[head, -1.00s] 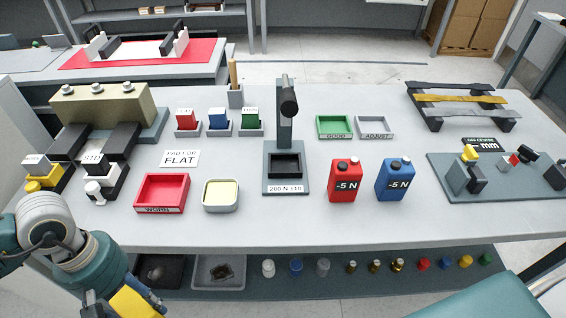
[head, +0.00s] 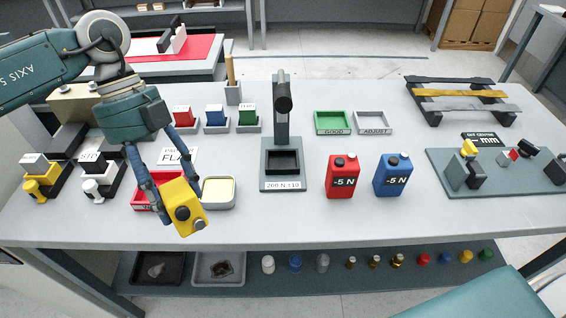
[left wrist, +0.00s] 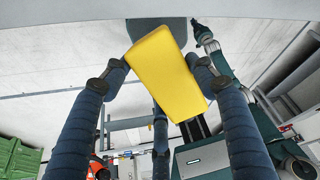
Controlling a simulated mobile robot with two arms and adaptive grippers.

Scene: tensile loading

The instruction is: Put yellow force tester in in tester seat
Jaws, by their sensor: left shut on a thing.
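The yellow force tester (head: 180,197) is a yellow block with a dark round knob on its face. My left gripper (head: 178,209) is shut on it, with its blue fingers on either side, and holds it tilted above the front of the table. In the left wrist view the yellow block (left wrist: 165,75) sits between the fingers. The likely tester seat is a black open-topped holder (head: 270,163) on a grey base with an upright post, labelled 200 N ±10. It looks empty and stands to the right of the gripper.
A red tray (head: 143,190) and a cream-topped tin (head: 219,192) are beside or behind the held tester. Red (head: 342,177) and blue (head: 393,175) -5 N canisters stand right of the holder. Green (head: 334,122) and grey (head: 373,122) trays lie behind. The table in front of the holder is clear.

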